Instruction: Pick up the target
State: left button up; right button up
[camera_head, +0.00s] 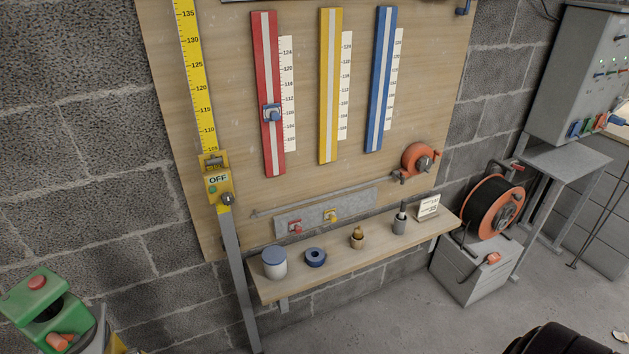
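The task's target is not named, and I cannot tell which object it is. Small items stand on a wooden wall shelf (345,262): a white jar with a blue lid (274,263), a blue tape roll (315,257), a small brown pot (357,238), a grey cup with something upright in it (399,222) and a white card (428,207). A red slider (295,227) and a yellow slider (330,216) sit on a grey plate above the shelf. A blue slider (271,113) is on the red strip (268,60). Neither of my grippers shows.
An orange cable reel (495,205) stands on a grey box (475,262) at the right. A control panel (585,75) is above a grey table (565,160). A green device (40,300) is at lower left. The floor (390,320) below the shelf looks clear.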

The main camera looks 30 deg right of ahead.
aim_at(273, 111)
jog(key=z, duration=1)
